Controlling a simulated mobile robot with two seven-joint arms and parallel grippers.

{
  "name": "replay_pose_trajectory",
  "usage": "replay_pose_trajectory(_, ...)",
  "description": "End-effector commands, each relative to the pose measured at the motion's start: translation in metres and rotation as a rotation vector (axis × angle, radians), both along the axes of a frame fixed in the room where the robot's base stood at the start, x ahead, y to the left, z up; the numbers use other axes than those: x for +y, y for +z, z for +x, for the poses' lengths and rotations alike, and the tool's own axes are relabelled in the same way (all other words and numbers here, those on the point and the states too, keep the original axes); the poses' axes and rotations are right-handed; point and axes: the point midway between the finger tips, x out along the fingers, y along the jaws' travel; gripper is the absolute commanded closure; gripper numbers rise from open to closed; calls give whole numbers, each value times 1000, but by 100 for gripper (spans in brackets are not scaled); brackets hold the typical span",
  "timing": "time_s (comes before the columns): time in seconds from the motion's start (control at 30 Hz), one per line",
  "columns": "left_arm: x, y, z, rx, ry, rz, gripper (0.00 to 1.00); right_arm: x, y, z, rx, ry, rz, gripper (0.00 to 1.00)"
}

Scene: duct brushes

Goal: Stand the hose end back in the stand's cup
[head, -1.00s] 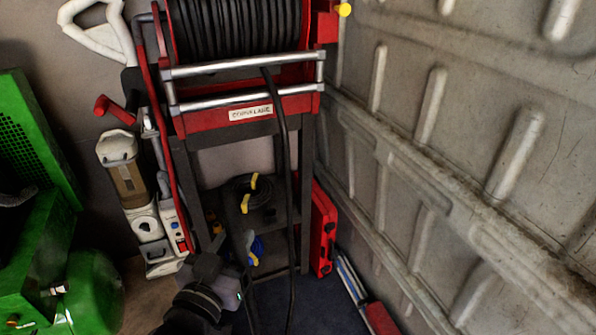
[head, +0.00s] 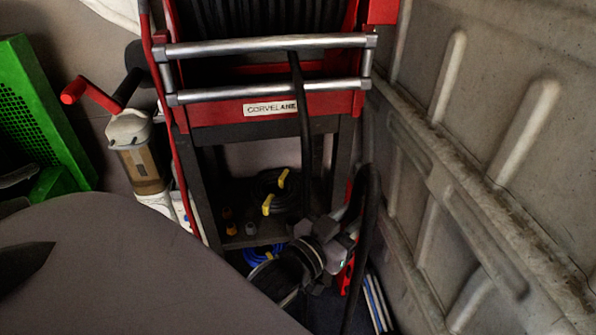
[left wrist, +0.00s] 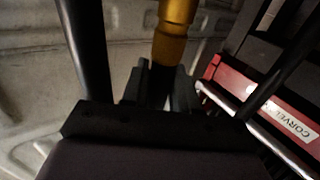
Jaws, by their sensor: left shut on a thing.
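The black hose (head: 304,120) comes down from the reel over the stand's front rollers and bends in a loop at the right (head: 372,200). My left gripper (head: 338,238) is low in front of the stand's right leg. In the left wrist view my left gripper (left wrist: 160,85) is shut on the hose end, whose brass-coloured fitting (left wrist: 174,30) points away from the wrist. The red and grey stand (head: 225,138) carries a label reading CORVELANE. I cannot make out its cup in these frames. My right gripper is not in view.
A ribbed van wall (head: 480,170) closes off the right side. Coiled cables with yellow ties (head: 283,190) lie on the stand's lower shelf. A large grey shape covers the lower left.

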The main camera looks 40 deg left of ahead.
Motion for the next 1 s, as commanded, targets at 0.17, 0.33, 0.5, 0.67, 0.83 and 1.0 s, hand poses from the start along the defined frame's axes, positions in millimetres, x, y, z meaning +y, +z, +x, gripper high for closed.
replay_pose_trajectory(0.17,10,-68,27,-3,-54,7,100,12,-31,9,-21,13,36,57)
replay_pose_trajectory(0.33,30,-117,53,-4,-78,6,100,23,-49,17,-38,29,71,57)
replay_pose_trajectory(0.5,62,-161,79,-5,-79,7,100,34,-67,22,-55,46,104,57)
replay_pose_trajectory(0.67,101,-194,102,-6,-58,5,100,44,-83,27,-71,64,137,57)
replay_pose_trajectory(0.83,153,-221,126,-6,-14,5,100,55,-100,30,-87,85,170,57)
replay_pose_trajectory(1.0,212,-238,145,-8,50,6,100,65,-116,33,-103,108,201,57)
